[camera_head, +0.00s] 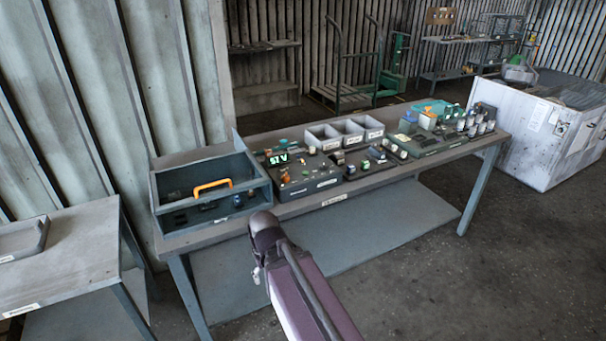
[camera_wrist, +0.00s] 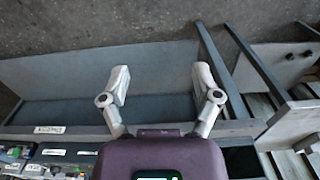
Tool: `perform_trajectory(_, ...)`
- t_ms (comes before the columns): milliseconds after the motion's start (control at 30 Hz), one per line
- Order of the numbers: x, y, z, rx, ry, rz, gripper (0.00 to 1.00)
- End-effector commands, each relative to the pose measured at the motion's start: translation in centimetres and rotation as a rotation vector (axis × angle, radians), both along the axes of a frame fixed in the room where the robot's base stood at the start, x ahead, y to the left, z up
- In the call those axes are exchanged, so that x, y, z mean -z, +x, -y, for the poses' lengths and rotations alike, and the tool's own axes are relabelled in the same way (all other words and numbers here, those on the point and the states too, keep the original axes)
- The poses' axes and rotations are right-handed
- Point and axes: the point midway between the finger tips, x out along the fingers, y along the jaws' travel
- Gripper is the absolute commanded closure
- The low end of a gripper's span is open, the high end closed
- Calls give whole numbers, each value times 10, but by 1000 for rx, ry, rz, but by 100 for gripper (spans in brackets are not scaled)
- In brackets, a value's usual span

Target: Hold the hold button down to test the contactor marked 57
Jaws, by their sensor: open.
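A dark test unit (camera_head: 318,185) with a lit green display (camera_head: 279,159) stands on the workbench, left of its middle. Its face carries several small knobs and buttons, one of them orange (camera_head: 285,176). I cannot tell which is the hold button. Small dark and light components (camera_head: 377,153) sit to its right; a contactor marked 57 cannot be picked out, as the markings are too small. My gripper (camera_wrist: 161,78) is open and empty in the wrist view. Its fingers point over the bench's front edge and the grey lower shelf, away from the unit.
Grey bins (camera_head: 322,136) line the back. The floor in front is clear.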

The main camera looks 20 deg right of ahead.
Motion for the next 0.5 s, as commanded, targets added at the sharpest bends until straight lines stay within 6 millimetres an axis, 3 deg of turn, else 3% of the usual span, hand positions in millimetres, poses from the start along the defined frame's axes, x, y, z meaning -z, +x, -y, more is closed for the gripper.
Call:
perform_trajectory(267, 0, 0, 0, 0, 0, 0, 22)
perform_trajectory(500, 0, 0, 0, 0, 0, 0, 94)
